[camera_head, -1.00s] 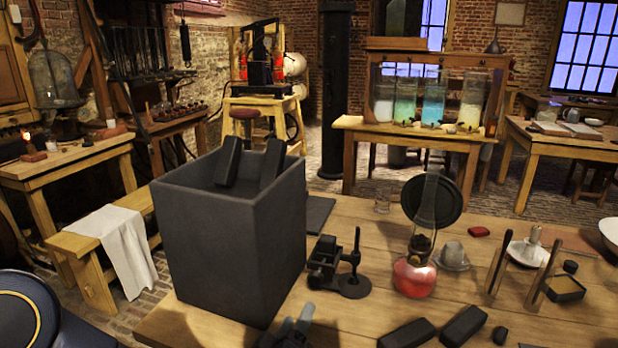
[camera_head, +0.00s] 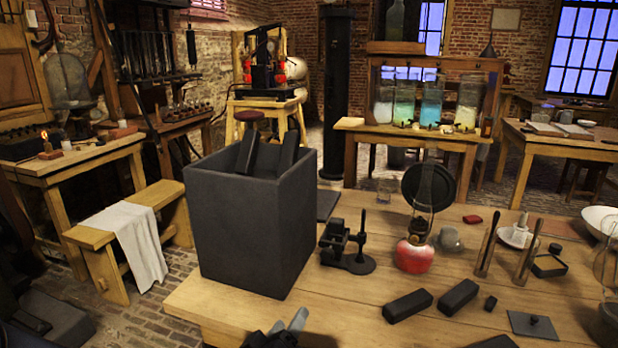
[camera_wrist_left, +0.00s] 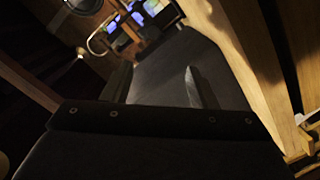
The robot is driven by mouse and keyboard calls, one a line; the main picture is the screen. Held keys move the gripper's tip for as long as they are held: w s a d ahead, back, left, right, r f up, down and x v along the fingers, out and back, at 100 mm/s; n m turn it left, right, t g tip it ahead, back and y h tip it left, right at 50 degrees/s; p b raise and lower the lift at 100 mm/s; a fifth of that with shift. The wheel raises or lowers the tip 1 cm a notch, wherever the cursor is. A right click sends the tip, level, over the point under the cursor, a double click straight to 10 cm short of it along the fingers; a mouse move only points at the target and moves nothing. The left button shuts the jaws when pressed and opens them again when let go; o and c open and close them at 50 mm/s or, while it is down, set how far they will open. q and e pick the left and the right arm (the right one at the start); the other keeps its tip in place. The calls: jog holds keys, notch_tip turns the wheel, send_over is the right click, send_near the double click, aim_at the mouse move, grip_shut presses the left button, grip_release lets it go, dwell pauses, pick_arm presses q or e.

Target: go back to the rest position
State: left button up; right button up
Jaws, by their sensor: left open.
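My left gripper (camera_head: 288,326) shows at the bottom edge of the head view, in front of the tall dark grey box (camera_head: 240,232). Only its two finger ends and a bit of its dark body show there. In the left wrist view its two fingers stand apart with nothing between them (camera_wrist_left: 155,86). A dark grey surface lies beyond the fingers. Two dark bars (camera_head: 247,152) stick up out of the box, leaning, apart from the gripper. My right gripper is not in view.
The wooden table (camera_head: 340,305) carries a black clamp-like stand (camera_head: 347,245), an oil lamp with a red base (camera_head: 414,256), and dark blocks (camera_head: 407,305) at the front. A bench with a white cloth (camera_head: 135,240) stands left. Brick floor shows between bench and table.

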pick_arm(q)
jog(key=s+a+f+m+g+y, duration=0.1)
jog(key=s+a+m+g, duration=0.1)
jog(key=s+a+g, duration=0.55)
jog(key=s+a+f+m+g+y, duration=0.1)
jog(key=s+a+f+g, duration=0.15)
jog(key=s+a, duration=0.9)
jog(key=s+d+r+p, duration=0.1)
jog(key=r+p, duration=0.6)
jog(key=r, duration=0.1)
jog(key=s+d+r+p, duration=0.1)
jog(key=s+r+p, duration=0.1)
jog(key=r+p, duration=0.5)
jog(key=shift+d+r+m+p, duration=0.25)
jog(key=shift+r+m+p, duration=0.1)
jog(key=shift+p, duration=0.3)
